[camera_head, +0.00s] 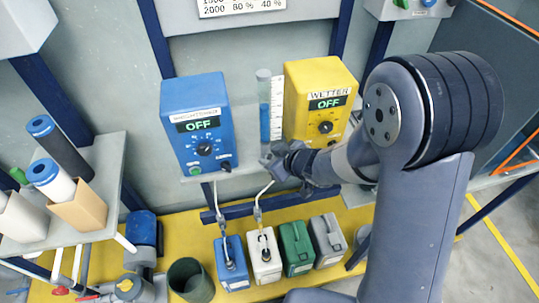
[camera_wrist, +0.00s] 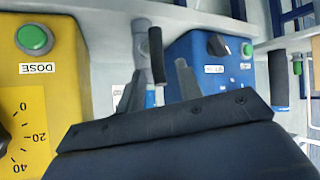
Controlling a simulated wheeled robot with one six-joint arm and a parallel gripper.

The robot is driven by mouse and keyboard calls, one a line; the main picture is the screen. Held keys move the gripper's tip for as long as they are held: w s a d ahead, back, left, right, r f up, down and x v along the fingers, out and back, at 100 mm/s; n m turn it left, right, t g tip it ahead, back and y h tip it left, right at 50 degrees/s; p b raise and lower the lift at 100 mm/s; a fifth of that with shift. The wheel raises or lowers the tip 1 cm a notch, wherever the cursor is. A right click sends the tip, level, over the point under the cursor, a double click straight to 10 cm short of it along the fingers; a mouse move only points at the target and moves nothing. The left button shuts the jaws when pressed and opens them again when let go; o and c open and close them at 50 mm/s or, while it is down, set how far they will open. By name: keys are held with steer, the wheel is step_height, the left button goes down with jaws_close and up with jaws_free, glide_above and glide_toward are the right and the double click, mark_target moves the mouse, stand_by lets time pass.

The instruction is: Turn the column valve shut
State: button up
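The column (camera_head: 264,105) is a clear upright tube with blue liquid, between a blue box and a yellow box in the head view. My gripper (camera_head: 272,160) is at its lower end and hides the valve there. In the wrist view a grey valve body (camera_wrist: 142,45) carries a black lever handle (camera_wrist: 156,55). My gripper's two fingers (camera_wrist: 158,85) are apart, with the near end of the handle and a bit of blue between or just beyond them. No contact with the handle can be made out.
The blue box (camera_head: 198,125), reading OFF, and the yellow WETTER box (camera_head: 318,100), also OFF, flank the column closely. A rack with bottles (camera_head: 62,135) is at the left.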

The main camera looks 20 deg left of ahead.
steer(key=p+v, duration=0.2)
steer(key=v, duration=0.7)
steer(key=shift+d+r, duration=0.25)
steer(key=shift+d, duration=0.05)
steer(key=shift+s, duration=0.15)
steer(key=b+x, duration=0.2)
steer(key=x, duration=0.9)
steer(key=shift+d, duration=0.1)
steer(key=shift+s+r, duration=0.1)
steer(key=shift+r, duration=0.05)
